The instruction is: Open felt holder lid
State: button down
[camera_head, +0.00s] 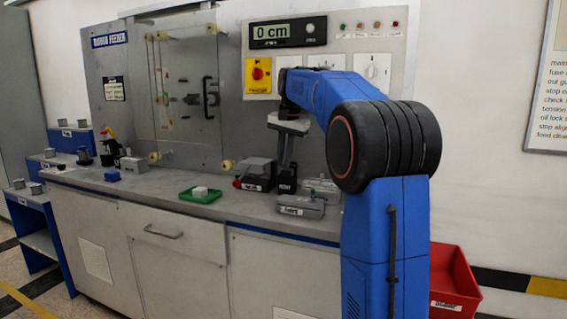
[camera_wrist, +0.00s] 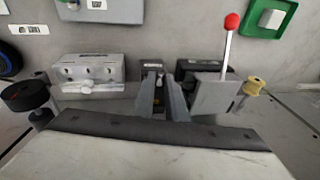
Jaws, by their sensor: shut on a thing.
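My gripper (camera_wrist: 165,100) is low over the bench, its two fingers close together on a narrow dark part. In the head view it (camera_head: 286,180) points down among small fixtures. A small dark labelled block (camera_wrist: 151,66) sits at the fingertips; it may be the felt holder, but I cannot read its label. The fingers hide most of the gripped part, so I cannot tell whether it is the lid or how far any lid is raised.
A grey fixture with a red-knobbed lever (camera_wrist: 232,22) stands close right of the fingers in the wrist view. A pale block with round holes (camera_wrist: 88,70) is left. A labelled grey box (camera_head: 300,207) and green tray (camera_head: 201,195) lie nearer the bench front.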

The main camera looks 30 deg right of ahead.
jog(key=shift+r, duration=0.1)
jog(key=c, duration=1.8)
grip_release()
jog(key=shift+o, duration=0.2)
jog(key=shift+r, duration=0.1)
jog(key=v, duration=1.7)
jog(key=shift+w+d, duration=0.15)
jog(key=shift+d, duration=0.1)
jog(key=shift+r, duration=0.1)
